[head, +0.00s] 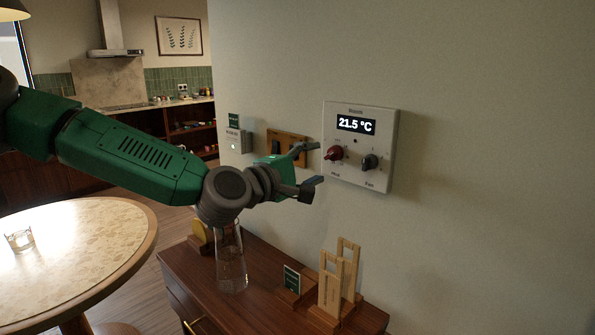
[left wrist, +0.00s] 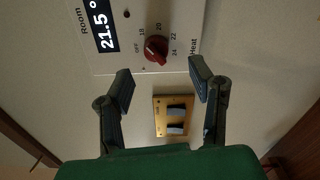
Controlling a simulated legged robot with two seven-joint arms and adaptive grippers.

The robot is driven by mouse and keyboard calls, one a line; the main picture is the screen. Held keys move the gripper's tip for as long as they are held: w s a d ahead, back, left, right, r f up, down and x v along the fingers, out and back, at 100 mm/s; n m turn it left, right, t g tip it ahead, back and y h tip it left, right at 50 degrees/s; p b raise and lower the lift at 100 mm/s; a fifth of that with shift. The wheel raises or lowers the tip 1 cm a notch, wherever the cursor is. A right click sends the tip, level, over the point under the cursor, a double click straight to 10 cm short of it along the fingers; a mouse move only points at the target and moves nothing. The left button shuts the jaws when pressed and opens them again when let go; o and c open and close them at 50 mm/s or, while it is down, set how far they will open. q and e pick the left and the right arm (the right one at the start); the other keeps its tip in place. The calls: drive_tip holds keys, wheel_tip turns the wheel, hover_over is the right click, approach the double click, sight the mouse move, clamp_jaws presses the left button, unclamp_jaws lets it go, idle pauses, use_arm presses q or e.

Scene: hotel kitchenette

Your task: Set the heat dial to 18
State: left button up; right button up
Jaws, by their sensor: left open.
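A white thermostat panel (head: 385,125) hangs on the wall, and its display (head: 356,125) reads 21.5 °C. The red heat dial (head: 334,153) sits at its lower left. In the left wrist view the panel appears turned sideways, and the red dial (left wrist: 156,48) has OFF, 18, 20, 22 and 24 around it. My left gripper (head: 315,165) is open and empty just left of the panel. In the left wrist view its fingertips (left wrist: 161,72) stand apart, short of the dial. My right gripper is out of view.
A black dial (head: 369,161) sits right of the red one. A brass switch plate (left wrist: 172,116) is on the wall nearby. Below are a wooden cabinet (head: 255,300) with a glass carafe (head: 231,270) and wooden stands (head: 335,285). A round table (head: 100,245) stands left.

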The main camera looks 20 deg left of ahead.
use_arm(q)
drive_tip(key=v, duration=0.5)
drive_tip(key=shift+s+a+f, duration=0.1)
drive_tip(key=shift+s+a, duration=0.05)
drive_tip(key=shift+s, duration=0.2)
drive_tip(key=shift+f, duration=0.1)
